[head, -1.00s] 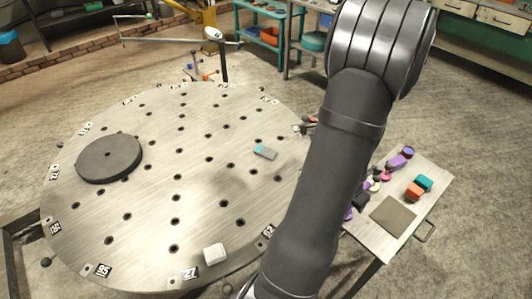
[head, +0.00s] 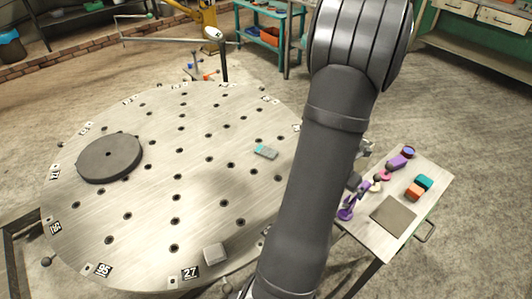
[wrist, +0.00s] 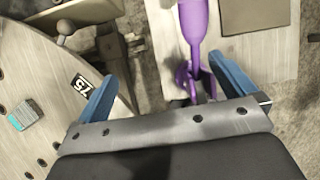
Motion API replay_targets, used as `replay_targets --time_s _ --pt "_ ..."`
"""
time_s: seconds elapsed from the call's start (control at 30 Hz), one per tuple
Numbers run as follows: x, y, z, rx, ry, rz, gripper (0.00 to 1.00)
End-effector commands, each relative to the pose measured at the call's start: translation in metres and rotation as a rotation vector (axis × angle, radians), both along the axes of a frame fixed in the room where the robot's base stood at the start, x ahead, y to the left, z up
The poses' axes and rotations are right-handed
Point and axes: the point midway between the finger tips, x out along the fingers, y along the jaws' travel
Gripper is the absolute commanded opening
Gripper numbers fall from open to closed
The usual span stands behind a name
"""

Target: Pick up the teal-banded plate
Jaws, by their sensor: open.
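The teal-banded plate (head: 266,152) is a small flat grey piece with a teal band at one end. It lies on the large round perforated table, right of the table's centre. In the wrist view the plate (wrist: 26,113) is at the far left edge. My gripper (wrist: 166,88) shows there with its two blue fingers spread and nothing held between them. It is above the gap between the round table and the side table, well to one side of the plate. In the head view my arm hides most of the gripper.
The round table (head: 120,225) also bears a dark disc (head: 110,157) at left and a pale block (head: 215,253) near its front edge. The side table (head: 428,203) at right holds a purple item (wrist: 196,25), coloured blocks and a dark square pad (head: 393,215).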

Motion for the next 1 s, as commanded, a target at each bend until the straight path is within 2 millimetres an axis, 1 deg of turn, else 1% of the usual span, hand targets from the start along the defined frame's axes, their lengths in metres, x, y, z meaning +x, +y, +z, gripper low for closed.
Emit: replay_targets --time_s 0.03,0.17,0.2,0.27,0.3,0.33,0.37,0.4,0.47,0.5,0.6,0.63,0.7,0.8,0.87,0.97,1.0 --pt "0.019 0.014 0.006 -0.010 -0.006 0.023 1.00" --pt "0.060 0.053 0.022 -0.024 -0.014 0.069 1.00" --pt "0.073 0.069 0.028 -0.026 -0.015 0.086 1.00" --pt "0.091 0.096 0.037 -0.024 -0.018 0.111 1.00" --pt "0.102 0.115 0.043 -0.022 -0.018 0.131 1.00" --pt "0.110 0.130 0.048 -0.018 -0.018 0.144 1.00" --pt "0.117 0.145 0.052 -0.014 -0.016 0.159 1.00" --pt "0.124 0.166 0.058 -0.008 -0.015 0.176 1.00" --pt "0.134 0.197 0.067 0.004 -0.012 0.205 1.00" --pt "0.138 0.216 0.072 0.012 -0.008 0.223 1.00" --pt "0.145 0.256 0.083 0.033 0.000 0.260 1.00" --pt "0.146 0.265 0.085 0.038 0.004 0.270 1.00" --pt "0.147 0.282 0.090 0.049 0.007 0.285 1.00" --pt "0.148 0.294 0.091 0.056 0.013 0.298 1.00" --pt "0.149 0.296 0.088 0.057 0.015 0.299 1.00" --pt "0.154 0.293 0.075 0.057 0.016 0.297 1.00" --pt "0.156 0.292 0.068 0.057 0.017 0.297 1.00"
